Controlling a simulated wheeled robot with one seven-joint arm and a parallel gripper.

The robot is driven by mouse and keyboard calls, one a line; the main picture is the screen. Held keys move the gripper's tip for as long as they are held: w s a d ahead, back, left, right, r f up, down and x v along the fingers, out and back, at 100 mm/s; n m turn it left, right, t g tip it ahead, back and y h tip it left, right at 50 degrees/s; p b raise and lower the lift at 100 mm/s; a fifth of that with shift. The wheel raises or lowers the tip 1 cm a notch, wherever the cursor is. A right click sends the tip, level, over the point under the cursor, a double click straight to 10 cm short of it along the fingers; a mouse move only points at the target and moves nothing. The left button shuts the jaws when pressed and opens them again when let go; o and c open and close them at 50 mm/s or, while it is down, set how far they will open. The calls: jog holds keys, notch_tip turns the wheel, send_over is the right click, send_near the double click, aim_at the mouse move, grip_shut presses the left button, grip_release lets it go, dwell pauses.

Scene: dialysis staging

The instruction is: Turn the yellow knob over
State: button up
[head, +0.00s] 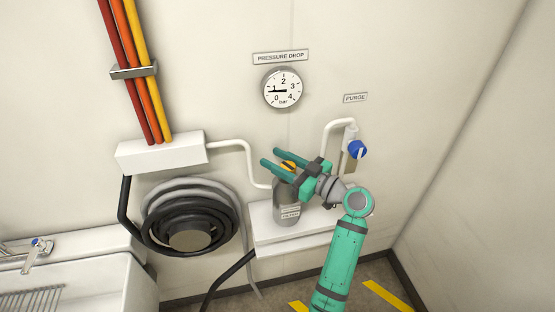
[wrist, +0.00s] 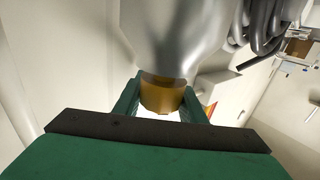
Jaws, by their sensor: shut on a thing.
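The yellow knob (head: 289,165) sits on top of a grey metal filter canister (head: 287,205) in the head view, with a dark mark across its top. My gripper (head: 275,162) reaches in from the right with its two green fingers on either side of the knob. In the wrist view the knob (wrist: 162,94) shows as an amber cylinder between the fingertips of my gripper (wrist: 161,97), with the canister (wrist: 180,40) behind it. The gripper is shut on the knob. The fingers hide part of the knob's sides.
The canister stands on a white ledge (head: 262,232). A dial gauge (head: 283,89) under a "PRESSURE DROP" label is above it. A blue valve handle (head: 357,149) is at the right, near my arm. A black coiled hose (head: 160,238) hangs left. The wall around the gauge is clear.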

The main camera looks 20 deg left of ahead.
aim_at(295, 170)
jog(key=shift+f, duration=0.1)
dwell(0.3)
jog(key=o, duration=1.1)
jog(key=shift+c, duration=0.2)
jog(key=v, duration=0.9)
jog(key=shift+d, duration=0.45)
jog(key=shift+s+d, duration=0.3)
jog(key=shift+d, duration=0.1)
jog(key=shift+w, duration=0.1)
